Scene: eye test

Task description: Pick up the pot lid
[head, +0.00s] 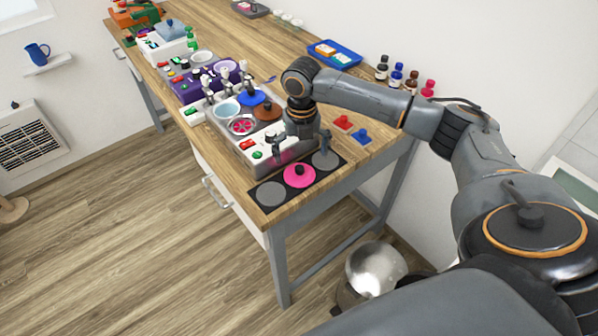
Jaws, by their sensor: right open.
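A round pink lid (298,177) with a black knob lies on a black strip (257,186) near the front corner of the wooden bench. I take it for the pot lid. It covers the middle of the strip, between two grey discs. My right gripper (300,146) points down, open, over the bench just behind the lid in the picture. Its fingers are apart and look empty; they do not appear to touch the lid. The exact height of the fingertips is hard to tell. My left gripper is not in view.
A white box with red and green buttons (257,153) stands close beside the gripper. Behind it are bowls, taps and a purple unit (187,91). Red (343,122) and blue (362,136) pieces, small bottles (396,75) and a blue tray (335,60) lie toward the wall.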

